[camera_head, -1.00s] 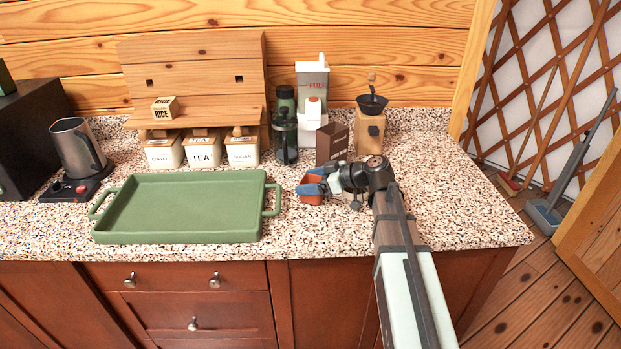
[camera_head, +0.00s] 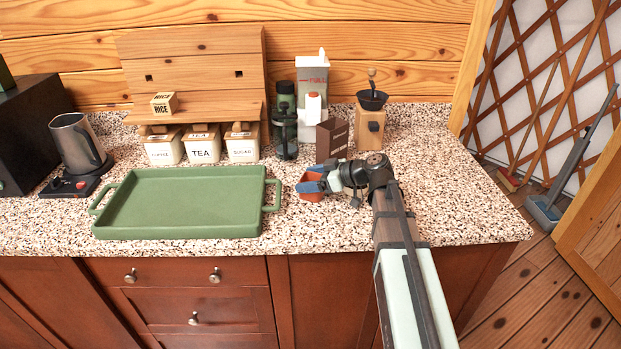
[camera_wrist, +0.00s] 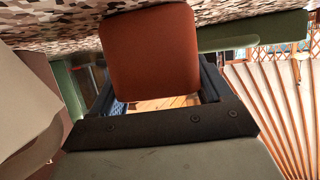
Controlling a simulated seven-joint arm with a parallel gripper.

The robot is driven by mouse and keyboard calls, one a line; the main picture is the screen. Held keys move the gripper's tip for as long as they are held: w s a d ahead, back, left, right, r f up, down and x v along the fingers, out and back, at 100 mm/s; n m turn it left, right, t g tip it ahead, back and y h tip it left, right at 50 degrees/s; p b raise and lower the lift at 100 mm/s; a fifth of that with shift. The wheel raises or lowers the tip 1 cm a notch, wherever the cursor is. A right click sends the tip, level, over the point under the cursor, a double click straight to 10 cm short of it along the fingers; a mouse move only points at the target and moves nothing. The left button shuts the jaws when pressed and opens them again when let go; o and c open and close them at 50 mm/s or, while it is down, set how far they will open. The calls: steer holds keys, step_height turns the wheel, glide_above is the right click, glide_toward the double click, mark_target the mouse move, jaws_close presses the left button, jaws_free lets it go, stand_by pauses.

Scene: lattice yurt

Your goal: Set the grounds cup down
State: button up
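The grounds cup (camera_head: 311,194) is a small reddish-brown cup at the right of the green tray, low over the speckled counter. I cannot tell whether its base touches the counter. In the wrist view the cup (camera_wrist: 150,50) fills the middle and stands between the two blue-padded fingers. My gripper (camera_head: 313,181) reaches it from the right, lying nearly level, with a finger on each side of it. The fingers appear closed on the cup's sides. Part of the cup is hidden behind the near finger.
The green tray (camera_head: 271,211) lies left of the cup. Labelled canisters (camera_head: 203,148) line the back. Bare counter (camera_head: 450,210) lies at the right.

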steer(key=o, duration=0.4)
steer(key=shift+c, duration=0.2)
steer(key=shift+r, duration=0.15)
step_height(320, 180, up, 10)
stand_by(0.4)
